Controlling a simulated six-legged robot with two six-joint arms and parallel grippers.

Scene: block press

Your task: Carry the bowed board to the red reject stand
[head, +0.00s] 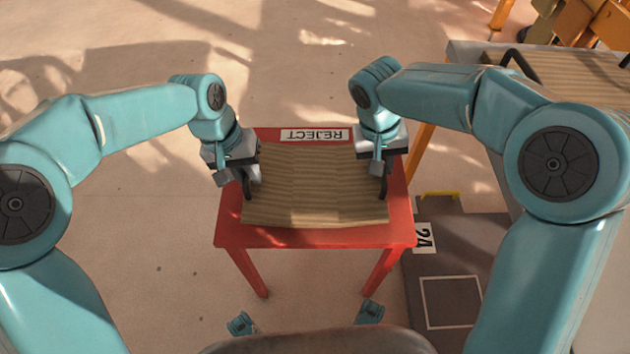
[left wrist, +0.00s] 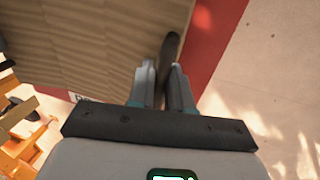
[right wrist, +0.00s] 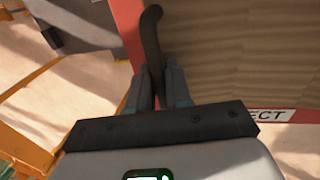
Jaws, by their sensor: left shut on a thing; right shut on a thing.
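The bowed board (head: 315,185) is a brown, wood-grained panel with a curved near edge and dark handles at its two sides. It lies over the top of the red reject stand (head: 402,228), inside its outline in the head view; I cannot tell whether it touches the top. A white REJECT label (head: 314,135) is at the stand's far edge, upside down to me. My left gripper (head: 247,184) is shut on the left handle (left wrist: 170,48). My right gripper (head: 384,182) is shut on the right handle (right wrist: 152,36).
A grey table (head: 478,50) at the upper right bears another wooden board (head: 575,72) with a dark handle. Orange machinery (head: 600,22) stands behind it. A dark floor mat (head: 440,265) marked 24 lies right of the stand. The floor left of the stand is clear.

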